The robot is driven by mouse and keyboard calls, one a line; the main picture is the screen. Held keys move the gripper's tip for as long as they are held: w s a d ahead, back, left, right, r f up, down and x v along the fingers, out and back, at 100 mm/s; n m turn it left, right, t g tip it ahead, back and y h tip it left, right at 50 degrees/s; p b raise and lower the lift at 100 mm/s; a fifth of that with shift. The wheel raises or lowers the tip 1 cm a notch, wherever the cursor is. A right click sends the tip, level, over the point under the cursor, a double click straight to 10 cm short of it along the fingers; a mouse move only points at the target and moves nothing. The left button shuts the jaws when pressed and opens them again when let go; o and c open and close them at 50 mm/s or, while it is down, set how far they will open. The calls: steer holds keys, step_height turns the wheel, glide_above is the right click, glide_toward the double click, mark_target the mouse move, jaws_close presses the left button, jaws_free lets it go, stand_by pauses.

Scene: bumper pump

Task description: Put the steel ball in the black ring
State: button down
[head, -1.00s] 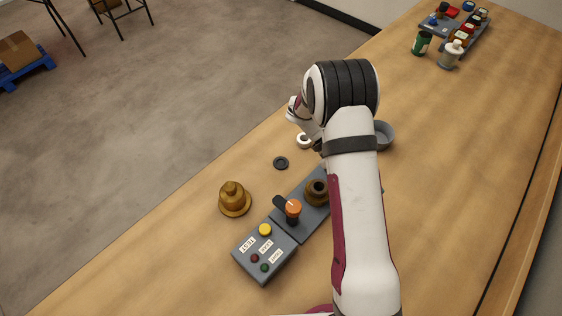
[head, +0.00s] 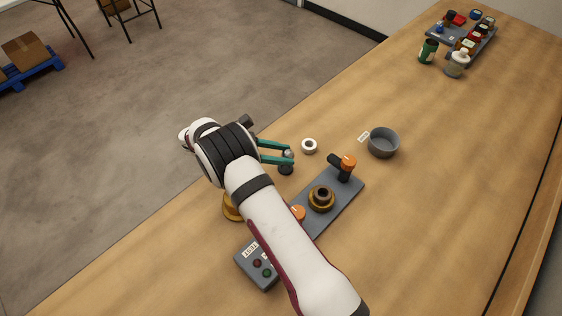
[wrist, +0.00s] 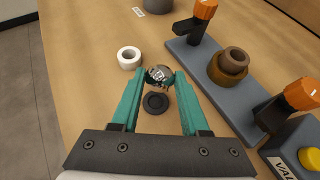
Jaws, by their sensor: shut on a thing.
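The steel ball (wrist: 159,76) is shiny and sits between the teal fingertips of my gripper (wrist: 158,80) in the wrist view. My gripper is shut on it. In the head view the ball (head: 288,154) shows small at the fingertips of my gripper (head: 289,155). The black ring (wrist: 155,103) lies flat on the table; in the wrist view it appears just below the ball, nearer the gripper base. In the head view the black ring (head: 286,169) shows just below the fingertips. The ball appears above the table and apart from the ring, though the exact height is hard to tell.
A white ring (head: 309,146) lies close by. A grey bowl (head: 383,143) stands to the right. A grey plate with orange-topped clamps (head: 348,162) and a brass fitting (head: 321,198) lies alongside. A control box (head: 262,264) and a partly hidden brass bell-shaped part (head: 231,209) are nearer.

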mark_target(280, 169)
step_height(280, 169, down, 4)
steer(key=shift+a+f, duration=0.1)
steer(key=shift+a, duration=0.05)
steer(key=shift+f, duration=0.15)
steer(key=shift+c, duration=2)
jaws_free()
